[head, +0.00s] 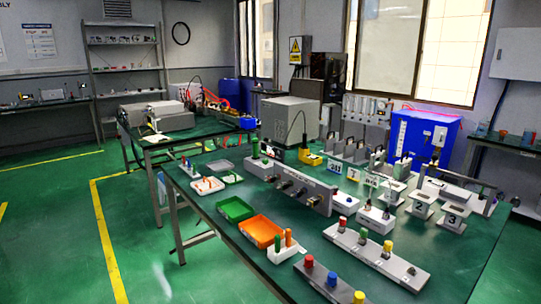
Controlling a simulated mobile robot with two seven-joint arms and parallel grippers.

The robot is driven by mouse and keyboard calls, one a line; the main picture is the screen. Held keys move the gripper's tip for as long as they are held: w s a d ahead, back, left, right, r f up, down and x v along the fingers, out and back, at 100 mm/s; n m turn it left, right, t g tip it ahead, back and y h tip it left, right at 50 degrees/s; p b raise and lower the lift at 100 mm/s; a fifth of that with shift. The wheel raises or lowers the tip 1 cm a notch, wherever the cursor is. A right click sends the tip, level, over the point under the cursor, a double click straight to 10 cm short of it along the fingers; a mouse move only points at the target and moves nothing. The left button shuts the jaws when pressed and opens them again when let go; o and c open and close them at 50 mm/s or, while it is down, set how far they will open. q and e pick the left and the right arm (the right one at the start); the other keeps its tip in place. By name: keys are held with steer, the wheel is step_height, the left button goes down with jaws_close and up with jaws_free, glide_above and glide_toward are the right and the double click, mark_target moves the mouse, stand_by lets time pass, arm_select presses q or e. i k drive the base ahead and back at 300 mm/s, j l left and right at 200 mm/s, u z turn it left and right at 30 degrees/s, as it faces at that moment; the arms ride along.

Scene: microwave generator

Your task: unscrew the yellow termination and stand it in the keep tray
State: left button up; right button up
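Neither of my grippers is in view. Small yellow pieces show in several places, and I cannot tell for sure which is the yellow termination. One yellow cap (358,297) is at the right end of the nearest bar, by the bottom edge. Another yellow cap (387,246) stands on the long grey bar (345,240) beside a green one. No label shows which tray is the keep tray. A green tray (236,209) and an orange tray (261,231) lie at the table's left edge and look empty. A grey tray (220,166) lies farther back.
A white holder (285,252) with orange and green pegs stands beside the orange tray. A grey panel with dark fittings (303,190) stands mid-table. A yellow box (311,158) and a large grey cabinet (290,118) are behind. Green tabletop is clear at the near right.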

mark_target(388, 246)
steer(key=l+u, duration=0.45)
steer(key=l, duration=0.4)
steer(key=i+l+u, duration=0.1)
steer(key=l, duration=0.25)
steer(key=l+u, duration=0.1)
steer(key=l, duration=0.25)
steer(key=i, duration=0.05)
